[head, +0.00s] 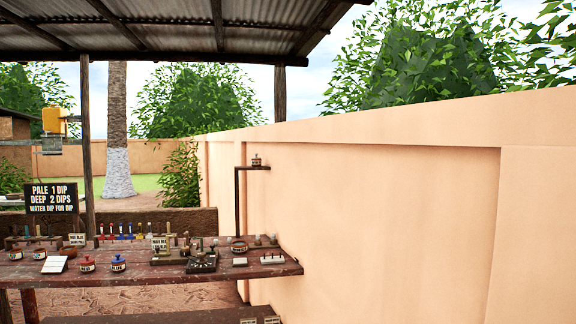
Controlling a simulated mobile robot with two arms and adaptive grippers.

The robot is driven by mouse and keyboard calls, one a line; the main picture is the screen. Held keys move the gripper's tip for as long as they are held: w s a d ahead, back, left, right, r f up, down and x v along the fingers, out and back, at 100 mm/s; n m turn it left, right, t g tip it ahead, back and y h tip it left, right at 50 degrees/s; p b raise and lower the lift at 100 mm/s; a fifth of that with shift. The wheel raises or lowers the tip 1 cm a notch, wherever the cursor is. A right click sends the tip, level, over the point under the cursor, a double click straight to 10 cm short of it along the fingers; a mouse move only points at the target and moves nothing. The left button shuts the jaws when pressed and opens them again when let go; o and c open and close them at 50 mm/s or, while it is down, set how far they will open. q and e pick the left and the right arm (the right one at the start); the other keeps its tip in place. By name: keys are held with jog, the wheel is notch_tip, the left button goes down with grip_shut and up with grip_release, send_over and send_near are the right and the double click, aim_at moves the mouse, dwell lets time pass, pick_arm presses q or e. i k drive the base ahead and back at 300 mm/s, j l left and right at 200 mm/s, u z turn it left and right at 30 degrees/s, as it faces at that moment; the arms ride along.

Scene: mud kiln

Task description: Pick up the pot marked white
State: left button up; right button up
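I cannot make out a pot marked white; the labels are too small to read. Several small labelled pots stand on the wooden bench (190,273). A red-topped pot (87,264) and a blue-topped pot (118,262) stand near its front edge at the left. A reddish-brown pot (15,254) is at the far left. A dark pot with a pale label (239,246) stands toward the right. Another small dark pot (256,160) sits on a raised bracket shelf by the wall. Neither of my grippers is in view.
A black sign (52,198) reads "PALE 1 DIP, DEEP 2 DIPS, WATER DIP FOR DIP". Several coloured upright items and dark stands (202,262) crowd the bench. A post (87,150) rises behind it at left. A plastered wall (390,220) bounds the right side.

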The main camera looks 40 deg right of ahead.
aim_at(254, 162)
jog(key=i+l+z, duration=0.7)
jog(key=i+l, duration=0.25)
jog(key=i, duration=0.15)
jog(key=i+l+z, duration=0.1)
jog(key=i+l, duration=0.15)
jog(key=i, duration=0.2)
jog(key=i+l, duration=0.25)
jog(key=i, duration=0.15)
jog(key=i+l+z, duration=0.1)
jog(key=i, duration=0.3)
jog(key=i+l, duration=0.1)
jog(key=l, duration=0.55)
